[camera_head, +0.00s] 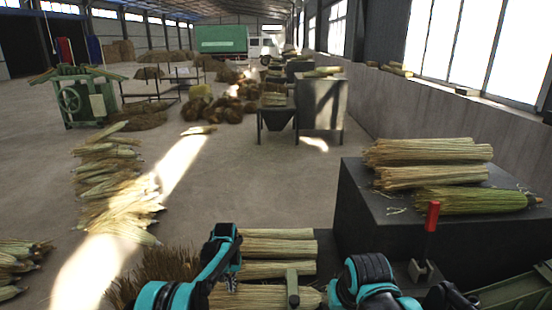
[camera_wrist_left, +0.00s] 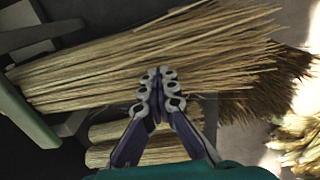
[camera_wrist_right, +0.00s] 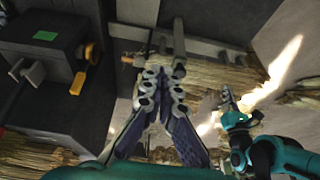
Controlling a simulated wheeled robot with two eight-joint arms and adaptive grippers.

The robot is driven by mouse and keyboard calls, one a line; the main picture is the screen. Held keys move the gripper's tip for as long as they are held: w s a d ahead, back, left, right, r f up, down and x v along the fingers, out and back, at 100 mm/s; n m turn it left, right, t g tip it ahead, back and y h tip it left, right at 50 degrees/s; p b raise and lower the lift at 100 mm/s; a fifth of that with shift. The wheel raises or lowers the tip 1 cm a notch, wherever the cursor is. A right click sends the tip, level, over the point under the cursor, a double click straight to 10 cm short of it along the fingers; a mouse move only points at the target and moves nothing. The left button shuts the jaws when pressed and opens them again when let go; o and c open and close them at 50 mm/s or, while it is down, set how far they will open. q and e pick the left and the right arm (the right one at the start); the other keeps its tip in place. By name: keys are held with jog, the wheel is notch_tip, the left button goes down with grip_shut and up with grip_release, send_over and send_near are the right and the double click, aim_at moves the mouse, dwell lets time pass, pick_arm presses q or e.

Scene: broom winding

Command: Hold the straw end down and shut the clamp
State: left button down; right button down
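A pale straw bundle (camera_head: 262,298) lies across the bottom of the head view, and its end fans out to the right in the left wrist view (camera_wrist_left: 215,50). My left gripper (camera_wrist_left: 160,74) has its fingertips together over this straw; I cannot tell whether they press on it. It also shows in the head view (camera_head: 231,286). A grey-green clamp post (camera_head: 292,288) stands at the bundle. A lever with a red grip (camera_head: 433,216) stands upright at the right. My right gripper (camera_wrist_right: 165,78) has a narrow gap between its fingers, near a wooden handle end (camera_wrist_right: 127,59); its tips are hidden in the head view.
More straw bundles (camera_head: 276,248) lie just beyond. A dark table (camera_head: 353,215) with several bundles stands at the right. A machine with a yellow crank (camera_wrist_right: 88,53) is at the left of the right wrist view. The floor (camera_head: 240,180) is clear in the middle.

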pick_arm(q)
jog(key=shift+f, duration=0.1)
pick_arm(e)
jog(key=w+a+f+g, duration=0.2)
jog(key=w+a, duration=0.2)
jog(key=w, duration=0.5)
jog(key=g, duration=0.2)
send_over(294, 300)
jog(key=f, duration=0.7)
jog(key=shift+s+d+f, duration=0.1)
jog(key=shift+d+f, duration=0.1)
jog(key=shift+f, duration=0.2)
jog(key=shift+a+f, duration=0.15)
jog(key=shift+f, duration=2.4)
jog(key=shift+f, duration=0.1)
jog(key=shift+f, duration=0.45)
jog(key=shift+r, duration=0.15)
jog(key=shift+r, duration=2.9)
